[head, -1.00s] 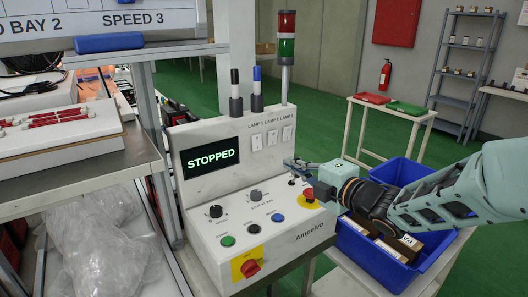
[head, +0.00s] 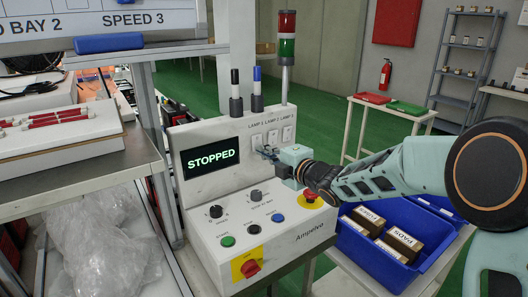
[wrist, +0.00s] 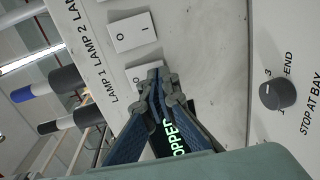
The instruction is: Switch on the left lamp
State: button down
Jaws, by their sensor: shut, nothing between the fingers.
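The grey console (head: 215,215) has a row of three white rocker switches labelled LAMP 1, LAMP 2 and LAMP 3 on its upright face. The leftmost, the LAMP 1 switch (head: 257,140), is just above my gripper (head: 263,151). In the wrist view, my closed fingertips (wrist: 158,78) are in front of the LAMP 1 switch (wrist: 138,73) and cover part of it. I cannot tell if they touch it or which way it is tilted. The LAMP 2 switch (wrist: 131,32), marked O and I, is fully visible beside it. My gripper is shut and empty.
A screen reading STOPPED (head: 210,157) is left of my gripper. Knobs, buttons and a red emergency stop (head: 310,195) lie below on the sloping panel. A blue crate (head: 365,257) with boxes stands to the right. A red-green signal tower (head: 286,35) rises behind.

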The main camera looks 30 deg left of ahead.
jog(key=shift+f, duration=0.1)
jog(key=b, duration=0.4)
jog(key=shift+w+a+y, duration=0.2)
jog(key=shift+a+y, duration=0.05)
jog(key=shift+y, duration=0.15)
jog(key=shift+f, duration=0.1)
